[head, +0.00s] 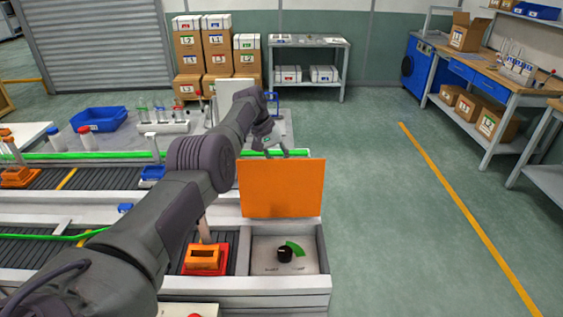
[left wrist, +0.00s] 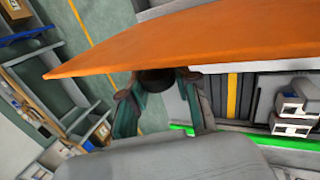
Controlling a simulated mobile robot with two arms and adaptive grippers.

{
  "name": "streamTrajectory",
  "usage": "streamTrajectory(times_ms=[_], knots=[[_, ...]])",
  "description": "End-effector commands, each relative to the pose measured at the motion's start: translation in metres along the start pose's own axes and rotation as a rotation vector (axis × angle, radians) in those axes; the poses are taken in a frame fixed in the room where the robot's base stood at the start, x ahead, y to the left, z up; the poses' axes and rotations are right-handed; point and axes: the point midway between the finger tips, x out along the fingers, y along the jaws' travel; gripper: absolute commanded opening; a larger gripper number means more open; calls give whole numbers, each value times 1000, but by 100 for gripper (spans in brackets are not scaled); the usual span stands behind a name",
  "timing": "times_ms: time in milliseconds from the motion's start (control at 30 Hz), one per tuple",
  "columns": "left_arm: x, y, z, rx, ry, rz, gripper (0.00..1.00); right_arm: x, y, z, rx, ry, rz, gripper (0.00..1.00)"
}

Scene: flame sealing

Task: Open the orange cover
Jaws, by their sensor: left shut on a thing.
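The orange cover (head: 281,188) stands raised, near upright, at the back of a grey box (head: 323,262). The box is uncovered and shows a black knob (head: 285,254) beside a green arc mark. My left gripper (head: 277,152) is at the cover's top edge, on its far side, with its fingertips partly hidden by the cover. In the left wrist view the cover (left wrist: 210,38) spans the top, and my left gripper (left wrist: 160,84) is shut on a dark round handle (left wrist: 157,76) against it. My right gripper is not in view.
An orange block on a red tray (head: 202,260) sits on the conveyor left of the box. A blue bin (head: 99,119) and a white rack of tubes (head: 163,127) stand on the table behind. The floor right of the box is clear.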

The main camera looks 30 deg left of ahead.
Motion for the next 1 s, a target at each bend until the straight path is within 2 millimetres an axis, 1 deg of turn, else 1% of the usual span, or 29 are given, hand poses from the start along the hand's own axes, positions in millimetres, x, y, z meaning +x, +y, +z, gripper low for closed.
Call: streamTrajectory(times_ms=[33,133,167,300,633,733,867,933,1000], knots=[[4,-1,3,-1,-14,-4,0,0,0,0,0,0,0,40],[4,-1,4,-1,-15,-4,0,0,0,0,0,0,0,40],[5,-1,4,-1,-15,-5,34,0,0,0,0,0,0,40],[4,-1,3,0,-11,-4,58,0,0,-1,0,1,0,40],[1,0,1,0,-5,-2,58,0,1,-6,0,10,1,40],[-5,0,0,0,-2,-1,58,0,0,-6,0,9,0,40],[-20,-1,0,1,0,-2,58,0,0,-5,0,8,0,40],[-33,-1,0,1,1,-2,58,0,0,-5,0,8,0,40],[-51,0,0,0,-1,-1,58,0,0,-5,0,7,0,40]])
